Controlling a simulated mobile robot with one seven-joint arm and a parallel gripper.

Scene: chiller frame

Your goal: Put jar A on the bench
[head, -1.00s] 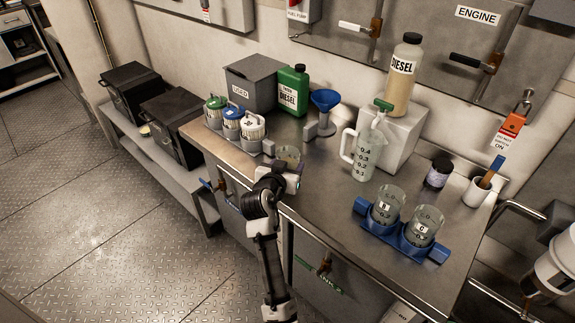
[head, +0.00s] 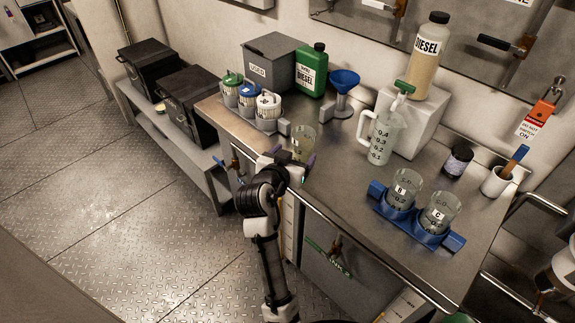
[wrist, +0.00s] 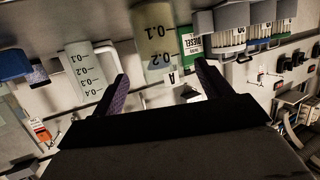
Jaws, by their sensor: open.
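Jar A (head: 302,143) is a clear, graduated jar with a pale yellowish tint. It stands upright on the steel bench (head: 335,190), near the front edge and just behind my gripper (head: 293,161). In the wrist view, which is upside down, jar A (wrist: 155,40) shows its scale marks and a small "A" label. My gripper (wrist: 161,72) is open and empty there, with its dark fingers spread to either side of the jar. I cannot tell whether the fingertips reach alongside it. My gripper hides part of the jar's lower front in the head view.
A blue holder (head: 430,238) with jars B (head: 403,190) and C (head: 438,214) stands to the right. Bare bench lies right of jar A.

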